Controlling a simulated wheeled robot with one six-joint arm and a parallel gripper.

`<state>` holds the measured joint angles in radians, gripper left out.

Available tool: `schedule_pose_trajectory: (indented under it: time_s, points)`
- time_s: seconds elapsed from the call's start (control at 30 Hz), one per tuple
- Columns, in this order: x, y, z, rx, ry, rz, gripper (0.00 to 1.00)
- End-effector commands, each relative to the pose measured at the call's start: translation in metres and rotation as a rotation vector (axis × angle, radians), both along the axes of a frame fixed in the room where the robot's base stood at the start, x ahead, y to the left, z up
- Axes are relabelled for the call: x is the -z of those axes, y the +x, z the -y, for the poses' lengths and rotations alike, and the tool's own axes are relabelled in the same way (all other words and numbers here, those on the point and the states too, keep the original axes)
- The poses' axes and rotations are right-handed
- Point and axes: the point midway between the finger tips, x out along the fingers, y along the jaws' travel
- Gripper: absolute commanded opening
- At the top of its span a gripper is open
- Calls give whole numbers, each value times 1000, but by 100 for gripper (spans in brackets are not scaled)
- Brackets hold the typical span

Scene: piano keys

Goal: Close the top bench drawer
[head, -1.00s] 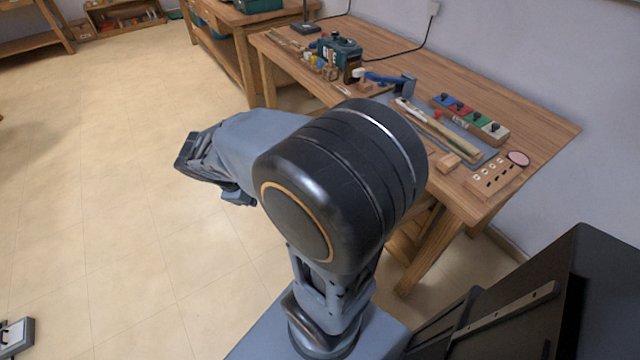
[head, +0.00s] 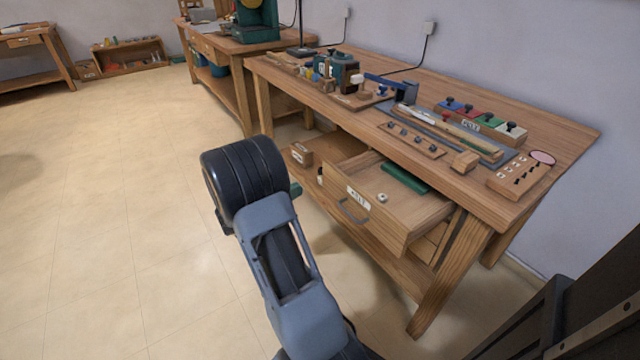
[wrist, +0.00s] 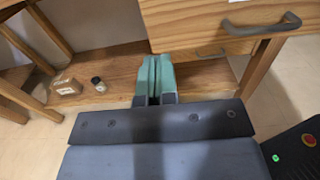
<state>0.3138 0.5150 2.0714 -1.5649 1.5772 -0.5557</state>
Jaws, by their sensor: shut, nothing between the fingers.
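The top bench drawer (head: 372,215) stands pulled out from the wooden workbench, with a grey bow handle and a white label on its front. It holds a green block and a small pale round item. In the wrist view the drawer front (wrist: 205,22) is at the upper right, with its handle (wrist: 262,24) in sight. My gripper (wrist: 155,98) has green-tipped fingers that are shut with nothing between them. It is below and left of the drawer front, apart from the handle. In the head view my arm hides most of the gripper.
The workbench top (head: 560,130) carries tools, a coloured knob board and peg boards. The lower shelf (wrist: 110,62) holds a small box (wrist: 66,87) and a dark jar (wrist: 98,84). A bench leg (head: 455,270) stands right of the drawer. The floor at left is clear.

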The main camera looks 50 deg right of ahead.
Motion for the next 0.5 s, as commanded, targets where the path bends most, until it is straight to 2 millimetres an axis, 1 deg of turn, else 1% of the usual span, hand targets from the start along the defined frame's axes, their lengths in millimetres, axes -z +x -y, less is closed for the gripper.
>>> schedule_pose_trajectory:
  time_s: [0.03,0.2,0.4,0.5]
  points:
    - [3,-4,10,4,0,2,0]
    - [3,-14,39,4,1,1,0]
    - [2,-23,65,2,1,1,0]
    - [2,-25,74,1,2,2,0]
